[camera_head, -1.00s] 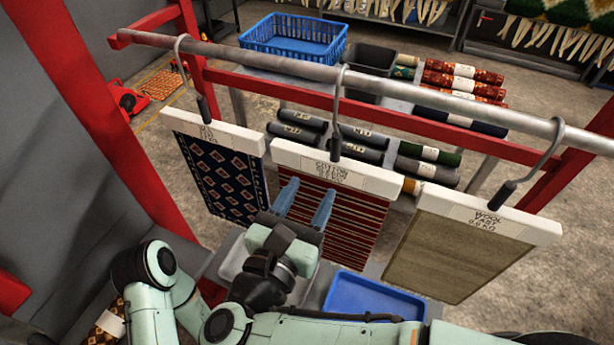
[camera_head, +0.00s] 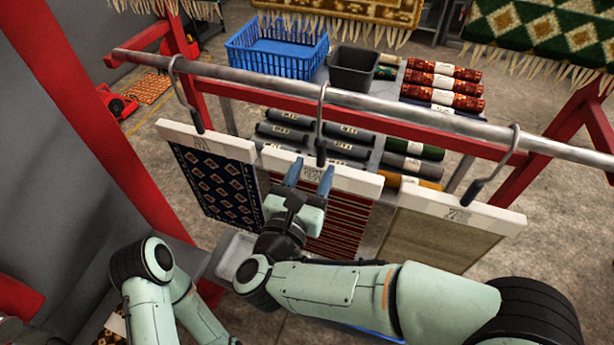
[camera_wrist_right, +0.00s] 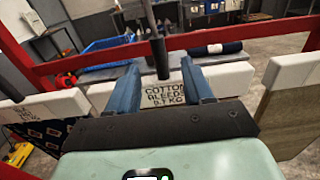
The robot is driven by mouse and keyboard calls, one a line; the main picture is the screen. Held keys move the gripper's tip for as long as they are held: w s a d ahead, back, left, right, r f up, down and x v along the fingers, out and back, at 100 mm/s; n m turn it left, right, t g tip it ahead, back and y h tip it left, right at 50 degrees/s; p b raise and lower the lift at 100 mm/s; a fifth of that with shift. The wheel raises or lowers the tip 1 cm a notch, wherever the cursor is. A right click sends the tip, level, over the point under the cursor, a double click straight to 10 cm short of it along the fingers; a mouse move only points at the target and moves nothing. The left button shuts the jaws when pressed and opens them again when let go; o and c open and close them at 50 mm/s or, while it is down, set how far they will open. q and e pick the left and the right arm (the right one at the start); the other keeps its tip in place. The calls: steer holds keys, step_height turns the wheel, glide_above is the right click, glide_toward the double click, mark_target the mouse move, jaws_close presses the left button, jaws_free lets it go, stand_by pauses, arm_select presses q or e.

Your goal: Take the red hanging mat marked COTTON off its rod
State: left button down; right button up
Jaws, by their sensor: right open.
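The red striped mat (camera_head: 345,222) hangs from the middle hook on the grey rod (camera_head: 400,103). Its white header bar (camera_head: 355,180) reads COTTON in the right wrist view (camera_wrist_right: 170,95). A dark-gripped hook (camera_head: 321,125) rises from the bar to the rod. My right gripper (camera_head: 310,180) is open, its two blue fingers pointing at the bar just below the hook's handle. In the right wrist view the fingers (camera_wrist_right: 160,85) stand either side of the label and the hook's handle; whether they touch the bar I cannot tell. The left gripper is not in view.
A dark blue patterned mat (camera_head: 215,185) hangs close on the left and a tan mat (camera_head: 430,238) close on the right. Behind the red frame (camera_head: 330,110) stand a blue basket (camera_head: 275,48), a dark bin (camera_head: 354,68) and rolled rugs (camera_head: 445,85).

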mark_target(320, 156)
steer(key=shift+w+d+r, duration=0.15)
steer(key=shift+w+d, duration=0.05)
steer(key=shift+w, duration=0.2)
steer(key=shift+w+d+f+b, duration=0.1)
steer(key=shift+w+f+b, duration=0.05)
steer(key=shift+w, duration=0.2)
steer(key=shift+w+d+f+b, duration=0.1)
steer(key=shift+w+b, duration=0.05)
steer(key=shift+w, duration=0.2)
steer(key=shift+b+x, duration=0.65)
steer(key=shift+x, duration=1.1)
steer(key=shift+r, duration=0.1)
jaws_close()
steer(key=shift+r, duration=0.15)
